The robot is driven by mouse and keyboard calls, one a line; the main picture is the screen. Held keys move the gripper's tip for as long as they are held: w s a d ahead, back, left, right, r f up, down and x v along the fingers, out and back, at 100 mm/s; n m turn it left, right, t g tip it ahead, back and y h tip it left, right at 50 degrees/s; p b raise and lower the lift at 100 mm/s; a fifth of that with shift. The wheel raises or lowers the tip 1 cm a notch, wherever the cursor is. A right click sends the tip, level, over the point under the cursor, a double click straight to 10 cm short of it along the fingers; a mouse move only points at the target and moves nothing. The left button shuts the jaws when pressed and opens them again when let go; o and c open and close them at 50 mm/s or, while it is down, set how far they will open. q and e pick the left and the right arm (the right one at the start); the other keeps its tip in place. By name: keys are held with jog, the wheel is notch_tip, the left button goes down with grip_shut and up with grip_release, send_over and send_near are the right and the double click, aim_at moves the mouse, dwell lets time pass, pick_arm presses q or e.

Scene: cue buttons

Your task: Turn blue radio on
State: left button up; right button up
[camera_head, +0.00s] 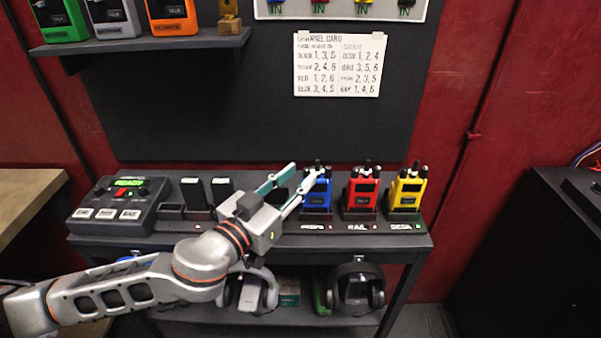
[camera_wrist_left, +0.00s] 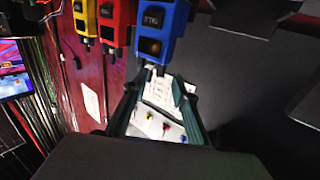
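The blue radio (camera_head: 317,199) stands upright in its holder on the dark table, left of the red radio (camera_head: 361,194). In the left wrist view the blue radio (camera_wrist_left: 162,30) shows at the top, upside down, with its knobs towards my fingers. My left gripper (camera_head: 308,171) is open, its two fingers reaching up and right beside the blue radio's top. The right finger partly covers the radio's upper left edge. In the left wrist view the open fingers (camera_wrist_left: 160,83) are near the knobs; I cannot tell whether they touch. My right gripper is not in view.
The yellow radio (camera_head: 407,190) stands right of the red one. A control box with a lit READY display (camera_head: 122,202) is at the left end of the table (camera_head: 400,243). A paper card (camera_head: 339,65) hangs above. Headsets lie on the lower shelf.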

pick_arm(q)
jog(key=shift+x, duration=0.8)
grip_shut()
